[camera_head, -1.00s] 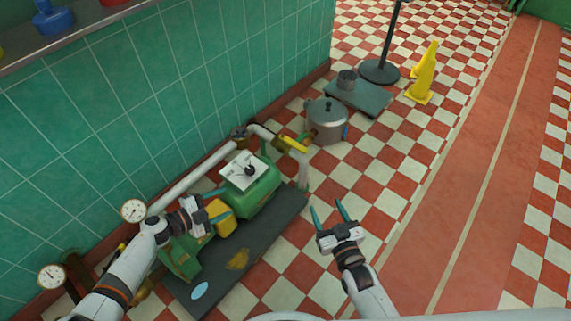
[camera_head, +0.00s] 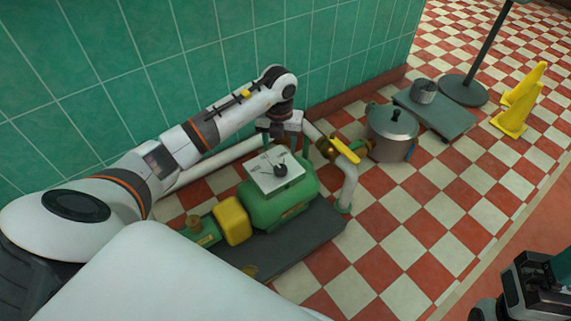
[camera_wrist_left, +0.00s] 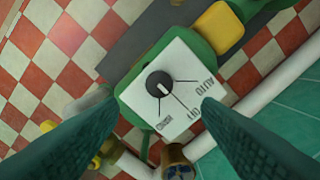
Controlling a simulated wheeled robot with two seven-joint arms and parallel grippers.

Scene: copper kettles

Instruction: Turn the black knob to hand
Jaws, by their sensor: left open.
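The black knob (camera_head: 281,170) sits on a white plate (camera_head: 266,183) on top of a green machine (camera_head: 277,212). In the left wrist view the knob (camera_wrist_left: 159,84) carries a white mark pointing toward the OFF line. The plate (camera_wrist_left: 183,60) reads AUTO, OFF and HAND. My left gripper (camera_head: 284,143) is open above the far side of the plate, fingers pointing down. In the left wrist view its teal fingers (camera_wrist_left: 157,95) stand wide on either side of the knob, apparently not touching it. My right gripper (camera_head: 550,278) is cut off at the lower right edge.
A pipe with a yellow-handled valve (camera_head: 344,151) stands close right of the machine. A yellow block (camera_head: 233,221) is on its left. A grey pot (camera_head: 391,135), low cart (camera_head: 449,120) and yellow floor sign (camera_head: 519,106) stand farther right. The tiled wall (camera_head: 150,60) is behind.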

